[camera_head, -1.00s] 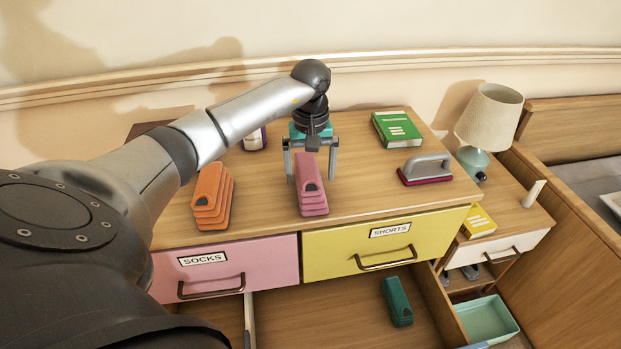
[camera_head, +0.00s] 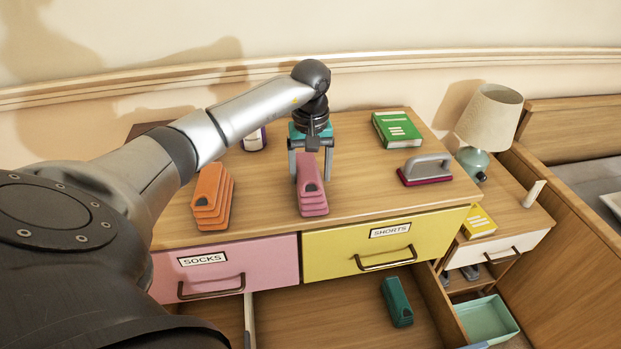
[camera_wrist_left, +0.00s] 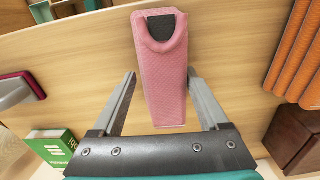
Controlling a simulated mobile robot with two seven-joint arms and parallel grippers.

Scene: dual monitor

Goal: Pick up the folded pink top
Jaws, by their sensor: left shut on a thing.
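The folded pink top (camera_head: 312,197) stands as a narrow stacked bundle on the dresser top, near the front edge above the drawers. My left gripper (camera_head: 310,172) points down over the bundle's rear part and is shut on it, one finger on each side. The wrist view shows the pink top (camera_wrist_left: 162,85) between the two fingers of the left gripper (camera_wrist_left: 161,76), with its dark patch at the end away from the palm. The bundle still appears to rest on the wood. My right gripper is not in view.
An orange folded stack (camera_head: 212,197) stands just left of the pink top. A green book (camera_head: 396,129) and a grey-handled brush (camera_head: 425,170) lie to the right. Below, an open drawer holds a teal folded item (camera_head: 396,302). A lamp (camera_head: 490,120) stands further right.

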